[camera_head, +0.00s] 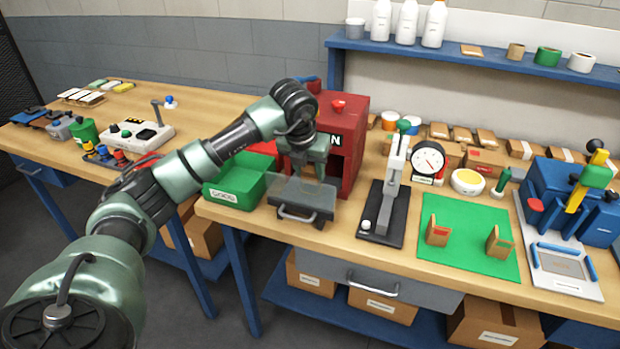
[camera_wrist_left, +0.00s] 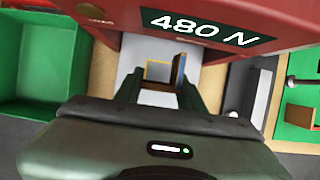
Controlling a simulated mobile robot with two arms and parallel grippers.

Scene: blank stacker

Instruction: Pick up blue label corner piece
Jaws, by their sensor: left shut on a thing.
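My left gripper (camera_head: 313,172) is in front of the red press (camera_head: 352,135), low over the press's grey front tray (camera_head: 303,201). In the left wrist view my left gripper (camera_wrist_left: 159,88) is shut on a small corner piece (camera_wrist_left: 179,72). The piece shows a tan wooden edge and a blue face between the fingers. In the head view the gripper and the press guard hide it. Two other wooden corner pieces stand on the green mat (camera_head: 465,215), one with a red label (camera_head: 438,231) and one with a green label (camera_head: 500,243). My right gripper is not in view.
A green bin (camera_head: 236,185) stands left of the press and also shows in the left wrist view (camera_wrist_left: 40,65). A lever tool on a black base (camera_head: 384,215) stands to its right. The red press housing is close above the gripper. The mat's middle is clear.

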